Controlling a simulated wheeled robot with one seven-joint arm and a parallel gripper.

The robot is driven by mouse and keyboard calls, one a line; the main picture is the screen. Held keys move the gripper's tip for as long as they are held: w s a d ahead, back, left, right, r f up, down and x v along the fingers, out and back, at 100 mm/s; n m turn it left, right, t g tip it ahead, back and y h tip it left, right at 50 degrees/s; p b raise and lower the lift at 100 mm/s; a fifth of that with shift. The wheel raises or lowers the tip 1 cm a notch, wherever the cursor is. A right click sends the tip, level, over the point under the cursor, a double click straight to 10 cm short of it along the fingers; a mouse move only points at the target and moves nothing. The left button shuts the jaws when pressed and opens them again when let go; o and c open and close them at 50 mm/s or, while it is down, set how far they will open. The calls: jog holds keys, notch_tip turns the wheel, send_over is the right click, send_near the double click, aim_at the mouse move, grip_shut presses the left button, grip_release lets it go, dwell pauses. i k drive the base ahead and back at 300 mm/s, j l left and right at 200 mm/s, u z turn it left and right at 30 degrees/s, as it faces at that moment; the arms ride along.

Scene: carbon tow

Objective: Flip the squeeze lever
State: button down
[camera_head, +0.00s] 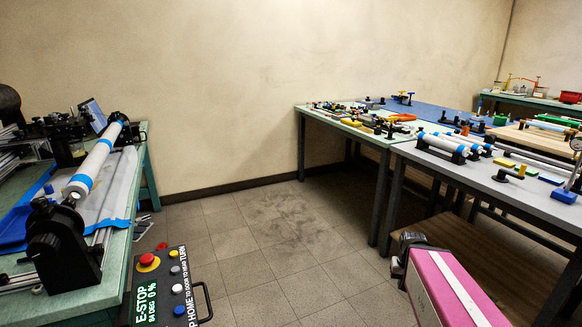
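I cannot make out a squeeze lever for certain. A dark control box (168,285) stands at the bottom, left of centre, marked E-STOP, with a red knob on a yellow collar (149,262), white, red and blue buttons, a green-lit display and a black side handle (203,303). Behind it on the left bench, a white tube with blue bands (92,165) is held lengthwise in a black machine (62,248). My gripper does not show in this view.
The left bench (112,262) has a green top. A pink box with a white stripe (450,290) stands at lower right. Cluttered workbenches, including a grey-topped one (480,180), fill the right side. Tiled floor (265,240) between the sides is mostly clear, with a few small items by the left bench.

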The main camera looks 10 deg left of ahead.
aim_at(80, 108)
jog(key=i+j+u, duration=0.2)
jog(key=i+u, duration=0.95)
jog(key=i+l, duration=0.05)
